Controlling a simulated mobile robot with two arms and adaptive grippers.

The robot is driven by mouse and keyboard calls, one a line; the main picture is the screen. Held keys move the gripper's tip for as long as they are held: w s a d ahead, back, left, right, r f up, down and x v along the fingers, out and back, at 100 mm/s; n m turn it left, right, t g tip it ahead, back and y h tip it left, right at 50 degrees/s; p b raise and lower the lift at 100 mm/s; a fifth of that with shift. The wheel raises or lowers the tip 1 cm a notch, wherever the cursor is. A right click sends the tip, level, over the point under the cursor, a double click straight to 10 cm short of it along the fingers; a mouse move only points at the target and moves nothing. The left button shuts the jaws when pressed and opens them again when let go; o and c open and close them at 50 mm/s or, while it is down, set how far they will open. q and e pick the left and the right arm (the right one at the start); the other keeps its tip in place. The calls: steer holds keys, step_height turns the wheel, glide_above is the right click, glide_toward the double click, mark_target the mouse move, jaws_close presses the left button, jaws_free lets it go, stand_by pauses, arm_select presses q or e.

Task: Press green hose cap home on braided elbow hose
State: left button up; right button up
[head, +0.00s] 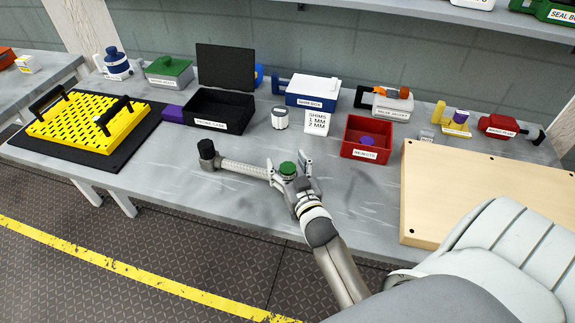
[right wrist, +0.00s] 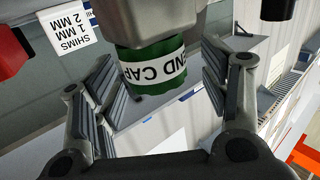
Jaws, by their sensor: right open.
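The braided hose (head: 243,169) lies on the grey bench with a black elbow end (head: 207,154) at its left. The green hose cap (head: 288,168) is at its right end. In the right wrist view the green cap (right wrist: 152,72) has a white band reading partly "ND CAP" and sits against a grey hose end (right wrist: 140,22); I cannot tell if it is fully seated. My right gripper (head: 286,175) is around the cap, its fingers open on both sides, with visible gaps in the wrist view (right wrist: 158,85). My left gripper is not in view.
A red bin (head: 366,153) and a shims sign (head: 316,122) stand behind the gripper. A wooden board (head: 490,190) lies to the right. A black case (head: 218,124) and a yellow perforated tray (head: 85,120) are at the left. The bench front near the hose is clear.

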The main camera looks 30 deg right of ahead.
mark_target(290, 174)
steer(key=shift+s+a+f, duration=0.1)
steer(key=shift+s+f, duration=0.1)
steer(key=shift+f, duration=0.25)
steer(key=shift+s, duration=0.3)
steer(key=v, duration=0.5)
steer(key=shift+s+a+r, duration=0.15)
steer(key=shift+s, duration=0.25)
steer(key=shift+s+a+r, duration=0.1)
steer(key=shift+s+r, duration=0.1)
steer(key=shift+s, duration=0.2)
steer(key=shift+w+r, duration=0.1)
